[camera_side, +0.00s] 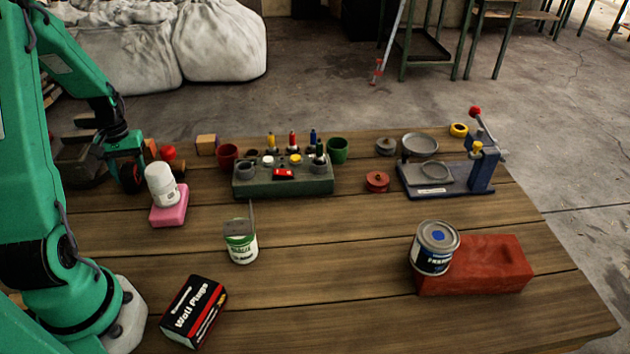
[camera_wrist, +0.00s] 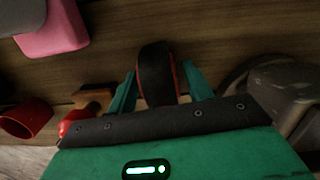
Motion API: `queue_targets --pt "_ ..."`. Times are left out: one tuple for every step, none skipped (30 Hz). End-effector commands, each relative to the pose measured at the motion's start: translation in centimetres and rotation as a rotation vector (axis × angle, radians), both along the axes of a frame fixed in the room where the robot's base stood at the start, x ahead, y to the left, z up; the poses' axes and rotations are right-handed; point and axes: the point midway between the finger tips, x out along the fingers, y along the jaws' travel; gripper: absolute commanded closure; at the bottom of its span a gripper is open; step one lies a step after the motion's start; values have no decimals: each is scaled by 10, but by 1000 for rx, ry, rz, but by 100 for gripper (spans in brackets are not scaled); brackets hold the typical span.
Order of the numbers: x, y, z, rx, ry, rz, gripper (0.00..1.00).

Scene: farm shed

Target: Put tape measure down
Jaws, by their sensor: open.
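The tape measure (camera_side: 131,177), dark with red edging, stands on the wooden table at the left. In the wrist view the tape measure (camera_wrist: 156,75) is on edge between my two teal fingers. My gripper (camera_side: 128,158) is open around it, with a finger on each side. In the wrist view my gripper (camera_wrist: 160,92) hides the near end of the tape measure. The side view does not show clearly where its lower edge meets the table.
A pink block (camera_side: 169,213) with a white bottle (camera_side: 161,185) on it stands close on the right. A red-topped stamp (camera_side: 168,155) and a dark grey object (camera_side: 82,162) are also near. A green tool block (camera_side: 283,183) stands mid-table. The front middle has free room.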

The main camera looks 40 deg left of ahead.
Motion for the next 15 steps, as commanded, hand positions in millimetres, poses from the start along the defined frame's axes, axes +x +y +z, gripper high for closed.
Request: queue_targets --pt "0 0 1 1 -1 0 49" --pt "0 0 1 1 -1 0 49" --pt "0 0 2 1 -1 0 49" --pt "0 0 3 2 -1 0 49" --pt "0 1 5 2 -1 0 49" --pt "1 1 7 2 -2 0 49" --pt "1 1 10 2 -2 0 49" --pt "1 1 12 2 -1 0 49" --pt "1 1 16 2 -2 0 49" --pt "2 2 19 3 -3 0 49" --pt "2 2 23 3 -3 0 49" --pt "2 2 28 3 -3 0 49" --pt "2 3 32 4 -3 0 49" --pt "3 4 37 4 -3 0 49" --pt "3 4 44 5 -4 0 49"
